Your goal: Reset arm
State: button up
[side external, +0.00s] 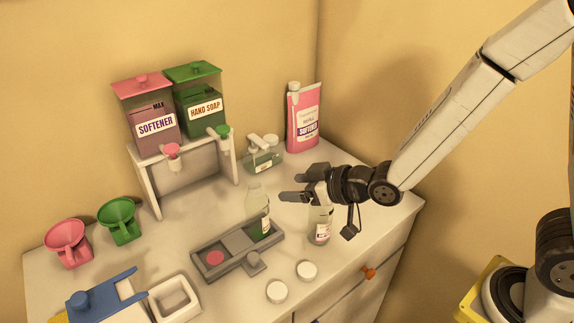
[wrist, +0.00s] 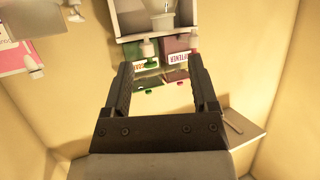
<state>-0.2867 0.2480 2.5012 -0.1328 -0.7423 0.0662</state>
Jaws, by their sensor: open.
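My gripper (side external: 300,184) hangs above the right part of the white cabinet top, pointing left in the side view. Its two fingers are apart with nothing between them. In the wrist view my gripper (wrist: 160,75) also shows spread and empty, with the dispensers beyond it. A clear bottle with a label (side external: 319,226) stands below my gripper, partly hidden by it. Another bottle with green liquid (side external: 258,212) stands at the grey tray, left of my gripper.
The pink softener dispenser (side external: 153,122) and green hand soap dispenser (side external: 201,107) sit on a white stand (side external: 150,185). A pink softener pouch (side external: 303,118) stands behind my gripper. Pink (side external: 67,240) and green (side external: 120,220) funnels, a grey tray (side external: 208,274) and two white caps (side external: 277,291) occupy the top.

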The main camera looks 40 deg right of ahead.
jog(key=s+d+f+m+g+h, duration=0.4)
jog(key=s+d+g, duration=0.5)
jog(key=s+d, duration=0.3)
jog(key=shift+d+f+h, duration=0.3)
jog(key=shift+d+h, duration=0.1)
jog(key=shift+d, duration=0.35)
jog(key=shift+r, duration=0.2)
